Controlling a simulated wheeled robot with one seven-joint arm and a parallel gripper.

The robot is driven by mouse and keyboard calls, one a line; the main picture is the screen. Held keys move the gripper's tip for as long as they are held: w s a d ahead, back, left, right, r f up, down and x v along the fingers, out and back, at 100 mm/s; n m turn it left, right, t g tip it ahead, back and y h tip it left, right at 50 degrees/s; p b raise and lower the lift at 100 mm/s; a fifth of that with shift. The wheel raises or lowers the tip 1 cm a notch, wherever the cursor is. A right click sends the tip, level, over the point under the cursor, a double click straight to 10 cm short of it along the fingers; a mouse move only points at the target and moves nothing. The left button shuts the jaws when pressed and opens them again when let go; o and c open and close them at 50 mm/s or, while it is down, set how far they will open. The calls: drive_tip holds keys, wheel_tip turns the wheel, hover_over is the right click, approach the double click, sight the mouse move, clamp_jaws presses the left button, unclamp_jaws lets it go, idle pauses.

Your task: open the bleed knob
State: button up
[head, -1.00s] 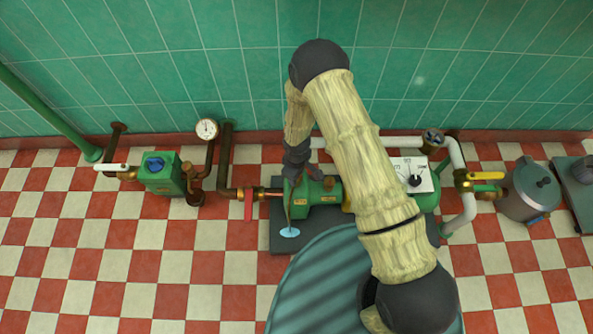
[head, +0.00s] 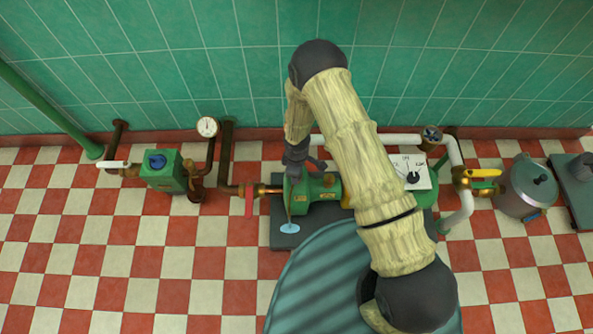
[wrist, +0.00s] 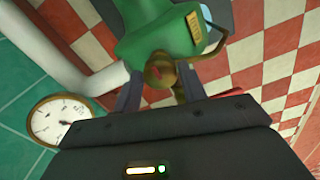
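The green pump (head: 322,190) stands on a dark base plate in the middle of the head view. In the wrist view its green body (wrist: 150,28) fills the top, with a small brass knob (wrist: 160,70), which I take for the bleed knob. My gripper (wrist: 160,82) has its two dark fingers apart, one on each side of this knob. I cannot tell whether either finger touches it. In the head view my gripper (head: 305,164) is just behind the pump's left part, and the knob is hidden.
A pressure gauge (head: 207,127) and a green box with a blue knob (head: 155,162) stand to the left. A red handle (head: 249,202) hangs on the copper pipe. A yellow-handled valve (head: 480,172) and a grey kettle (head: 527,190) are at right. The floor at front left is clear.

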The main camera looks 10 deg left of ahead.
drive_tip(key=shift+o, duration=1.3)
drive_tip(key=shift+r, duration=0.15)
wheel_tip(320, 180, up, 17)
drive_tip(key=p, duration=0.5)
